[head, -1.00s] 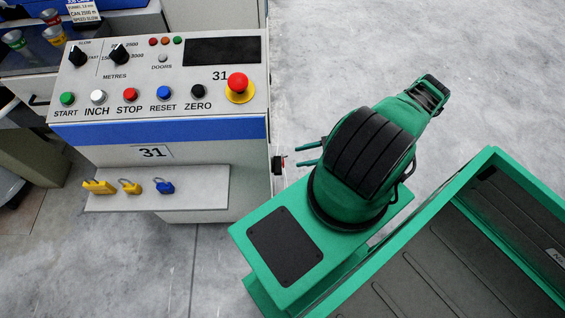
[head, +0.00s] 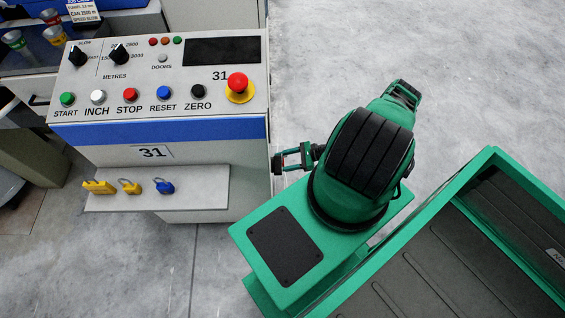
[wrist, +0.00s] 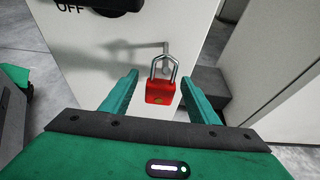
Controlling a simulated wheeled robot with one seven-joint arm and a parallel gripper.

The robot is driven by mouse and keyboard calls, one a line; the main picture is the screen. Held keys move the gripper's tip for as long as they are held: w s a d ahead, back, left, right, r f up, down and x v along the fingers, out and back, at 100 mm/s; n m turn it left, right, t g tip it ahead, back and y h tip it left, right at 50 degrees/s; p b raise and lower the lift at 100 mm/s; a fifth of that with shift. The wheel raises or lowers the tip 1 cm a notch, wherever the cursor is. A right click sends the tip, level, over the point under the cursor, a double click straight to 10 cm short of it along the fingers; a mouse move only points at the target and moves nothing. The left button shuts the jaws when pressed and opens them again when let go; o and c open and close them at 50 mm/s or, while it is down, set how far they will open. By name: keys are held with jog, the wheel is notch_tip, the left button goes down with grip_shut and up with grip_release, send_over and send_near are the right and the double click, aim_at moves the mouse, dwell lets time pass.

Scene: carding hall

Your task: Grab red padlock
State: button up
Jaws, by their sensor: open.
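The red padlock (wrist: 160,92) hangs by its silver shackle from a metal peg (wrist: 166,47) on the side of the white cabinet in the wrist view. My gripper (wrist: 160,86) is open, with one green finger on each side of the padlock and a gap showing to both. In the head view my gripper (head: 292,158) is beside the right side of the machine cabinet; I cannot make out the red padlock there.
A black switch (wrist: 110,8) marked OFF is above the peg. The control cabinet (head: 160,138) carries a shelf (head: 205,190) with a yellow padlock (head: 130,187), a blue padlock (head: 165,187) and a yellow piece (head: 98,187). Open floor (head: 400,50) lies to the right.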

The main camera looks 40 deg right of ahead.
jog(key=c, duration=1.2)
jog(key=shift+r, duration=0.15)
